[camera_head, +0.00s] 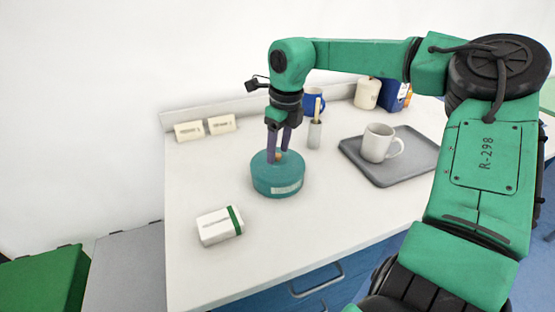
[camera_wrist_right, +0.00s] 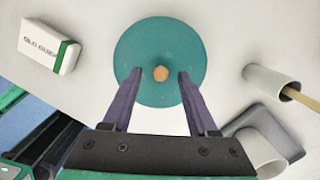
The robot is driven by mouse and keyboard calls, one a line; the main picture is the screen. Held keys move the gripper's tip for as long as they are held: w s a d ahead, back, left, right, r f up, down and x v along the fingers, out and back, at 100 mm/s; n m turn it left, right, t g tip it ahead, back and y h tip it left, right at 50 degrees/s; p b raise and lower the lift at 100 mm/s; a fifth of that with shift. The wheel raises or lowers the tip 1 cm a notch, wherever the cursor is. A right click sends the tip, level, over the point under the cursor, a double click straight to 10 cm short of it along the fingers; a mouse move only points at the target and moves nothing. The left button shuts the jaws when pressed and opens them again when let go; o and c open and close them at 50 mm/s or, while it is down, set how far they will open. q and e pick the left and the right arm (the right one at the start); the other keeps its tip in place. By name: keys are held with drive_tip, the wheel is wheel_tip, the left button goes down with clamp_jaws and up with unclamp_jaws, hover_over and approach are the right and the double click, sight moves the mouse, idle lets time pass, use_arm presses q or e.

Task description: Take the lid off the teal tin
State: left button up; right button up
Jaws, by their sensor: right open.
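The teal tin (camera_head: 277,181) stands upright on the white counter with its lid (camera_wrist_right: 160,45) on. The lid has a small orange-brown knob (camera_wrist_right: 161,74) at its middle, and a pale label shows on the tin's side. My right gripper (camera_head: 278,156) points down over the lid. In the wrist view its two purple fingers (camera_wrist_right: 158,74) are apart, one on each side of the knob, with a gap to it. Whether the fingertips touch the lid I cannot tell. My left gripper is not in view.
A white box with a green band (camera_head: 220,226) lies in front of the tin. A grey tray (camera_head: 403,174) with a white mug (camera_head: 379,143) is at the right.

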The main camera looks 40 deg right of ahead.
drive_tip(key=shift+w+f, duration=0.1)
drive_tip(key=shift+f, duration=0.45)
clamp_jaws()
drive_tip(key=shift+r, duration=0.1)
